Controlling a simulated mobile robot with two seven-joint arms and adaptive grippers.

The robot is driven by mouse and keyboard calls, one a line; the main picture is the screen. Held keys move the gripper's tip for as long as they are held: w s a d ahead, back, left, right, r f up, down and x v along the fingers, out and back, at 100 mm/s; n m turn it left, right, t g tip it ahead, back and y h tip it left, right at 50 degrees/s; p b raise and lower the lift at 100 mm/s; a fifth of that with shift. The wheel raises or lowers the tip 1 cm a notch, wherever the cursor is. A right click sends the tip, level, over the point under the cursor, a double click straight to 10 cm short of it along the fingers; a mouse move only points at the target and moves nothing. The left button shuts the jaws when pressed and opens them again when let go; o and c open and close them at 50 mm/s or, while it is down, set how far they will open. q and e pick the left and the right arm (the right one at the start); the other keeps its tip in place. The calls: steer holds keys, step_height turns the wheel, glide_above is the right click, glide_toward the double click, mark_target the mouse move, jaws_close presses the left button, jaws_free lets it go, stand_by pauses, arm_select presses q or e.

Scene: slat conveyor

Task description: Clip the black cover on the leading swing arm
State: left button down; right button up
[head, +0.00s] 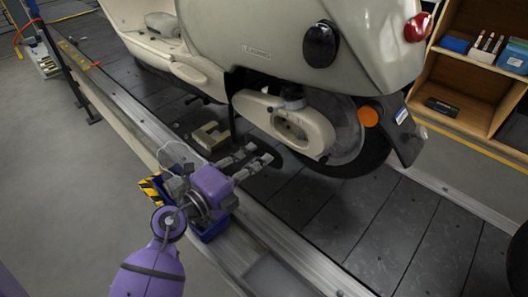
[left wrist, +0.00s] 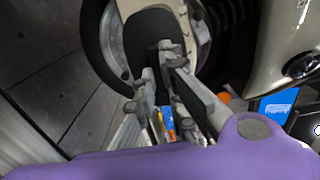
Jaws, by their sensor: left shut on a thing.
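The cream swing arm (head: 285,122) runs beside the scooter's rear wheel in the head view and has an open slot in its side. My left gripper (head: 254,162) is below and left of it, apart from it in the picture, with its fingers pointing toward the wheel. It is shut on a dark rounded piece, apparently the black cover (head: 268,181), which is partly hidden behind the fingers. In the left wrist view, the black cover (left wrist: 149,32) shows beyond the fingertips (left wrist: 158,68), in front of the wheel. My right gripper is not in view.
The rear tyre (head: 362,165) stands over the dark slat conveyor (head: 370,235). A pale block (head: 211,136) lies on the slats. A metal rail (head: 285,255) edges the conveyor. A wooden shelf (head: 468,75) with blue bins stands at the right.

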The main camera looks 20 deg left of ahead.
mark_target(264, 153)
arm_select(q)
steer(key=shift+w+d+r, duration=0.1)
steer(key=shift+w+d, duration=0.05)
steer(key=shift+w, duration=0.25)
steer(key=b+x, duration=0.1)
steer(key=x, duration=0.3)
steer(key=shift+w+d+b, duration=0.15)
steer(key=shift+w+b, duration=0.15)
steer(key=shift+w, duration=0.05)
steer(key=shift+x, duration=1.05)
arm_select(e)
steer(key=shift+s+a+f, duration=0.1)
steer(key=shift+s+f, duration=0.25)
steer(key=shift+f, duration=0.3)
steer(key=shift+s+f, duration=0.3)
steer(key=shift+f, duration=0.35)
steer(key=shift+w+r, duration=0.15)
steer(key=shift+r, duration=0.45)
arm_select(q)
steer(key=shift+w+p, duration=0.15)
steer(key=shift+p, duration=0.15)
steer(key=shift+p+x, duration=0.35)
steer(key=shift+x, duration=0.65)
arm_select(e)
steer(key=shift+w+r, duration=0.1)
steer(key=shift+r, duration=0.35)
arm_select(q)
steer(key=shift+w, duration=0.2)
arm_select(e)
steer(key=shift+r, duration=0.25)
